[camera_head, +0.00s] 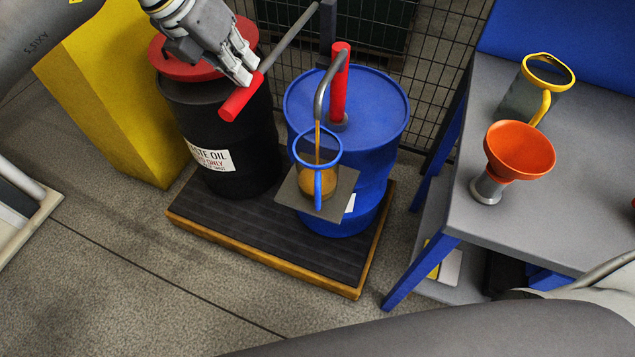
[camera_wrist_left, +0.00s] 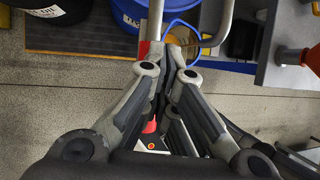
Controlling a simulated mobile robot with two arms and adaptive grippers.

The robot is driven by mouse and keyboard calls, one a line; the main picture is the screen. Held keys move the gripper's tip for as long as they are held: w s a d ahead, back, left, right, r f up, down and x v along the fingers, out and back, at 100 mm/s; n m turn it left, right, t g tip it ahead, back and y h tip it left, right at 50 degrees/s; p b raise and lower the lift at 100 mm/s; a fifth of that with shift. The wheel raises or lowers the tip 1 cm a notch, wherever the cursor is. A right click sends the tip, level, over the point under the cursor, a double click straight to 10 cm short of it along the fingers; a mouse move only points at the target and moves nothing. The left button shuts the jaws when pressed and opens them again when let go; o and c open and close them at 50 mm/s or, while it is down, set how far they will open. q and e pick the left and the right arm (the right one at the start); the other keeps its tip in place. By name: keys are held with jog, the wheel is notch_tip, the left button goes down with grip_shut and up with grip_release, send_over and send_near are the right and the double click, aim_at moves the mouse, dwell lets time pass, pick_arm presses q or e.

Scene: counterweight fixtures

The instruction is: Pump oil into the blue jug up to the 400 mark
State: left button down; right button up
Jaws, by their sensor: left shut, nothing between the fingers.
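The blue-rimmed clear jug (camera_head: 317,165) stands upright on a small grey plate (camera_head: 345,185) in front of the blue drum (camera_head: 375,105). Amber oil lies inside it, and a thin oil stream (camera_head: 317,135) falls into it from the curved spout (camera_head: 322,95). I cannot read its marks. The red pump body (camera_head: 338,80) rises from the drum. The lever's red grip (camera_head: 240,98) reaches left over the black drum. My left gripper (camera_head: 247,80) is shut just above or against this grip, with nothing between its fingers. In the left wrist view, the fingers (camera_wrist_left: 178,50) partly hide the jug (camera_wrist_left: 182,30).
A black waste-oil drum (camera_head: 205,115) with a red lid stands left on the same pallet (camera_head: 270,235). A grey bench (camera_head: 570,210) at right holds an orange funnel (camera_head: 520,150) and a yellow-rimmed jug (camera_head: 535,90). Wire fence stands behind; floor in front is clear.

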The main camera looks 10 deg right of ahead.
pick_arm(q)
notch_tip(320, 180, down, 3)
jog(key=shift+r+b, duration=0.15)
jog(key=shift+b, duration=0.6)
notch_tip(320, 180, up, 13)
jog(key=p, duration=0.7)
pick_arm(e)
notch_tip(320, 180, up, 4)
jog(key=shift+d+r, duration=0.15)
jog(key=shift+r, duration=0.05)
